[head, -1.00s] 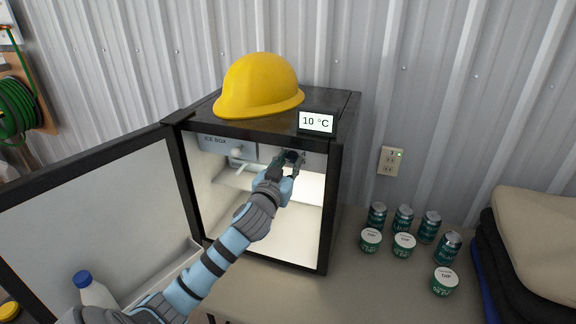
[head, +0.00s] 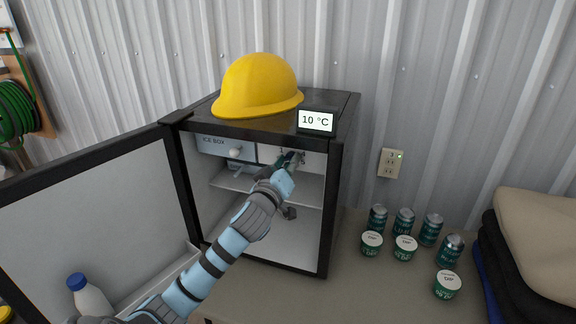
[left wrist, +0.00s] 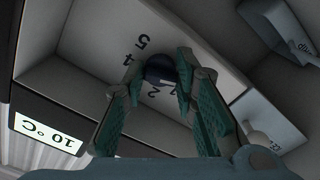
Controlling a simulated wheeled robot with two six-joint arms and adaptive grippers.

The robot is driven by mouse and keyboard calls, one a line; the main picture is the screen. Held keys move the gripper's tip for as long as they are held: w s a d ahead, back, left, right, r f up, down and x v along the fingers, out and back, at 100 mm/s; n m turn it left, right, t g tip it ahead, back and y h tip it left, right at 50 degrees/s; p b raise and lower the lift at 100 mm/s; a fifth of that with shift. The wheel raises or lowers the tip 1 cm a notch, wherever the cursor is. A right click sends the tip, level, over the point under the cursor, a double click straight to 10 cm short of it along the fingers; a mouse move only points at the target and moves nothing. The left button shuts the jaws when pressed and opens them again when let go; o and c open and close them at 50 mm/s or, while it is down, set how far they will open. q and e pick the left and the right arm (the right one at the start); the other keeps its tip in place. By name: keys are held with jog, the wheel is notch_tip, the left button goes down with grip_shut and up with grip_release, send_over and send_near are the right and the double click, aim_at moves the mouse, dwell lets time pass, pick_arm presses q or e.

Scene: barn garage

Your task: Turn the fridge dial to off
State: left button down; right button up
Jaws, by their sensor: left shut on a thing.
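The small black fridge (head: 335,205) stands with its door (head: 85,215) swung open to the left. Its dark round dial (left wrist: 160,68) is on the upper inside panel, with the printed numbers 5, 4 and 2 readable around it in the left wrist view. My left gripper (head: 291,158) reaches into the top right of the fridge. In the left wrist view its teal finger pads (left wrist: 160,74) are shut on the dial, one on each side. The gripper mostly hides the dial in the head view. The fridge interior is dim. My right gripper is not in view.
A display (head: 316,121) reading 10 °C and a yellow hard hat (head: 258,85) sit on the fridge. The ice box (head: 222,146) is left of the dial. Several cans (head: 403,221) and tubs (head: 372,242) stand to the right.

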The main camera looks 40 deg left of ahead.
pick_arm(q)
jog(key=shift+f, duration=0.25)
jog(key=c, duration=1.6)
grip_release()
jog(key=o, duration=0.3)
jog(key=shift+r, duration=0.15)
jog(key=v, duration=1.2)
jog(key=shift+c, duration=0.2)
